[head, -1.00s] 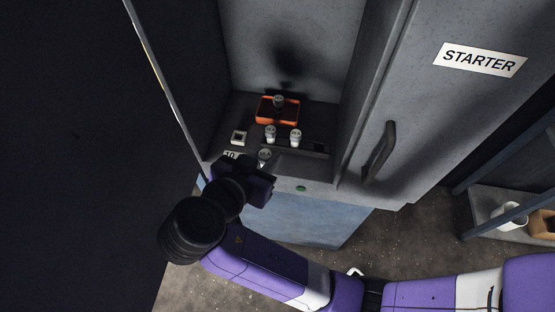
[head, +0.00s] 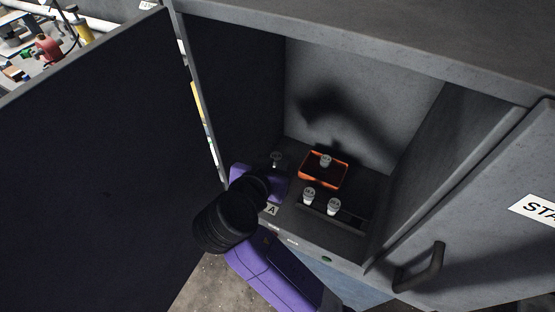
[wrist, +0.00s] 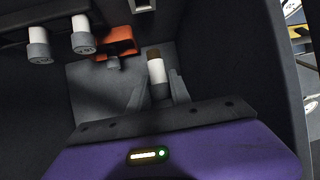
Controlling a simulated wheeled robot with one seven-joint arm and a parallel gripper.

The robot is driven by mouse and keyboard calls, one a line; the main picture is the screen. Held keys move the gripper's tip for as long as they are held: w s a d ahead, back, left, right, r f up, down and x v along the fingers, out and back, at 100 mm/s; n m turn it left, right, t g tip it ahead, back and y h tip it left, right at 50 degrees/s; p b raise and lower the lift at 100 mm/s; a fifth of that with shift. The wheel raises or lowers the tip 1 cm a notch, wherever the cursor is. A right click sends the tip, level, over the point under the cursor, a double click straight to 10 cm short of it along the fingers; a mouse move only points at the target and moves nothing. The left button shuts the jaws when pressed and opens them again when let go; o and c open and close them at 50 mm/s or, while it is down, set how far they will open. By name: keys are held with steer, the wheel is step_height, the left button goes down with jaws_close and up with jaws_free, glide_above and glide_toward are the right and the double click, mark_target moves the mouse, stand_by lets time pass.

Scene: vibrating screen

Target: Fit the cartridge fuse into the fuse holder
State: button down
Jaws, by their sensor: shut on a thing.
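My gripper (wrist: 158,92) is shut on a cartridge fuse (wrist: 156,68), with one dark finger on each side of it. The fuse has a pale body, a brown band at one end and a dark part between the fingers. In the head view its grey cap (head: 276,157) shows just past my purple gripper (head: 262,180), at the left of the cabinet's shelf. A square socket, which looks like the fuse holder (wrist: 142,5), shows at the top edge of the wrist view, apart from the fuse. In the head view my gripper and wrist hide it.
Two white fuses (head: 308,195) (head: 333,206) stand in a dark rack (head: 350,222). The cabinet's side wall (head: 235,95) and open door (head: 90,150) are close on the left.

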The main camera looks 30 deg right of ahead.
steer(key=shift+f+b, duration=2.4)
steer(key=shift+f, duration=0.55)
steer(key=shift+f+b, duration=1.2)
steer(key=shift+f, duration=0.15)
steer(key=c, duration=1.1)
jaws_free()
steer(key=shift+b+v, duration=0.5)
steer(key=shift+v, duration=3.45)
steer(key=shift+s, duration=0.1)
